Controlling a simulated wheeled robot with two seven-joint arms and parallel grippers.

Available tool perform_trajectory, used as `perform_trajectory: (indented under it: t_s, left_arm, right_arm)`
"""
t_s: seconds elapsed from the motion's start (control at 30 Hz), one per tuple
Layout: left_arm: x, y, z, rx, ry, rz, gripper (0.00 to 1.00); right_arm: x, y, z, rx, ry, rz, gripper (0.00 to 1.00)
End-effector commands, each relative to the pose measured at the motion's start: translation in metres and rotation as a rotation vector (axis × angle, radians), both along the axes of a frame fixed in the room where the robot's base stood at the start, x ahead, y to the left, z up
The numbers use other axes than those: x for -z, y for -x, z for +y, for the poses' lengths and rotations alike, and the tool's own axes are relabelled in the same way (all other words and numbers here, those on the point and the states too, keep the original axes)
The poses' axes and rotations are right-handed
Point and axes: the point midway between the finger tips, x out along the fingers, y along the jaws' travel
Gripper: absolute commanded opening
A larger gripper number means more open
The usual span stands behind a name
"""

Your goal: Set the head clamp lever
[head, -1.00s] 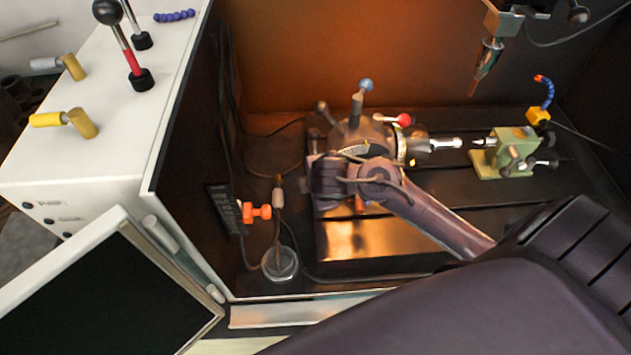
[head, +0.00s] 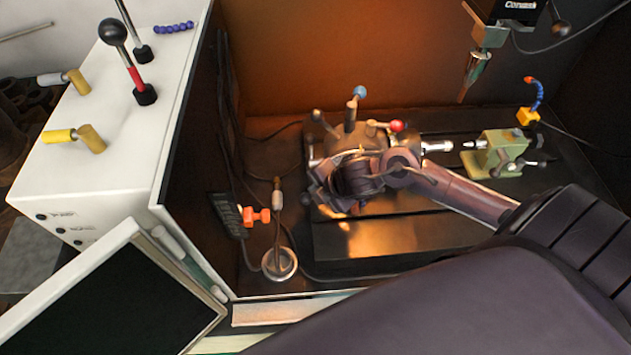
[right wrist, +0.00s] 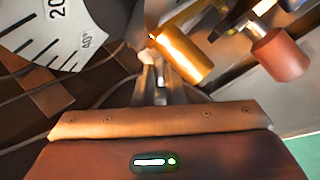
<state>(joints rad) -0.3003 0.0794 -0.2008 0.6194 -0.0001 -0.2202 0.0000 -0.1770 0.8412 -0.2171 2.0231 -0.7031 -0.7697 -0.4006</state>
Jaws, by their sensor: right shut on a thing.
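The indexing chuck (head: 338,143) stands on the dark slotted table in the head view. In the right wrist view my right gripper (right wrist: 158,84) is shut on a small pale lever end (right wrist: 149,58), partly hidden by the fingers. I cannot tell for certain which lever it is. A white graduated dial (right wrist: 55,30) lies left of it. My left gripper is out of view.
A green tailstock (head: 497,152) stands right of the chuck. A tool (head: 473,75) hangs above at the upper right. An orange fitting (head: 255,216) and round base (head: 279,264) stand at the front left. In the wrist view, a brass cylinder (right wrist: 184,61) is close beside the fingers.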

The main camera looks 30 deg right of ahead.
Motion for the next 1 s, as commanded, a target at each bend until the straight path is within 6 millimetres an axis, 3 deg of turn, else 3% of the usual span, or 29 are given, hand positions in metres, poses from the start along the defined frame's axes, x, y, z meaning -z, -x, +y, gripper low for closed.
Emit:
perform_trajectory:
  t_s: [0.3, 0.83, 0.87, 1.0]
  left_arm:
    - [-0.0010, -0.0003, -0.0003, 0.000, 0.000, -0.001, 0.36]
    - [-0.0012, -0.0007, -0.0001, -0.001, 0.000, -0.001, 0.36]
    - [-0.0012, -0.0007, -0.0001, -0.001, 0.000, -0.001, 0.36]
    - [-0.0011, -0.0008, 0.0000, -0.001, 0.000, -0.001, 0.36]
  right_arm:
    - [-0.0001, 0.0033, -0.0027, -0.128, 0.000, 0.000, 0.00]
    - [0.0001, 0.0039, -0.0026, -0.152, -0.001, -0.001, 0.00]
    - [0.0001, 0.0039, -0.0026, -0.152, -0.001, -0.001, 0.14]
    - [0.0001, 0.0039, -0.0028, -0.152, -0.001, -0.001, 0.29]
